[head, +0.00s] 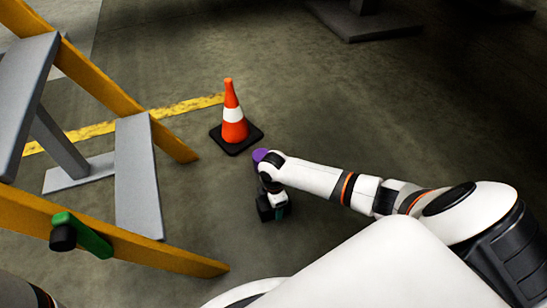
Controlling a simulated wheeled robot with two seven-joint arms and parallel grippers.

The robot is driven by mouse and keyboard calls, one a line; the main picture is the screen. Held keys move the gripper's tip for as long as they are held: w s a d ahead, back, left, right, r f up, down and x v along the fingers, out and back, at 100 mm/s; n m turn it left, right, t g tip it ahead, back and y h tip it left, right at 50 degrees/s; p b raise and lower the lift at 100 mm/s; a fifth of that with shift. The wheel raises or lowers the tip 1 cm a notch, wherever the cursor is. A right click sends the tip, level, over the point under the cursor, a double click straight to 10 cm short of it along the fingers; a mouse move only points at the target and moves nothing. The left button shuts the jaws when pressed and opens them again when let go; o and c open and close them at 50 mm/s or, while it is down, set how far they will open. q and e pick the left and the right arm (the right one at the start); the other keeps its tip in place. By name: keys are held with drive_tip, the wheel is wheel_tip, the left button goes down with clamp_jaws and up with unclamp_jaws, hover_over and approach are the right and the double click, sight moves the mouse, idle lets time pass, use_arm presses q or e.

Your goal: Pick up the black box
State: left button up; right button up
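My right arm reaches in from the right, and its wrist bends down just in front of the orange cone. My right gripper (277,203) points down at the wrist's end; it is small and partly hidden, and I cannot tell whether its fingers are open or shut. A dark boxy shape, perhaps the black box (264,211), shows right at the gripper, low over or on the floor. I cannot tell whether it is held. A bit of green shows beside it. My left gripper cannot be made out.
An orange and white cone (234,125) on a black base stands just behind the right wrist. A yellow ladder with grey steps (137,180) fills the left side. A green piece with a black knob (84,236) lies against its rail.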

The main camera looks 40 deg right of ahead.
drive_tip(key=shift+f, duration=0.45)
drive_tip(key=shift+r, duration=0.1)
drive_tip(key=c, duration=1.2)
drive_tip(key=shift+o, duration=0.2)
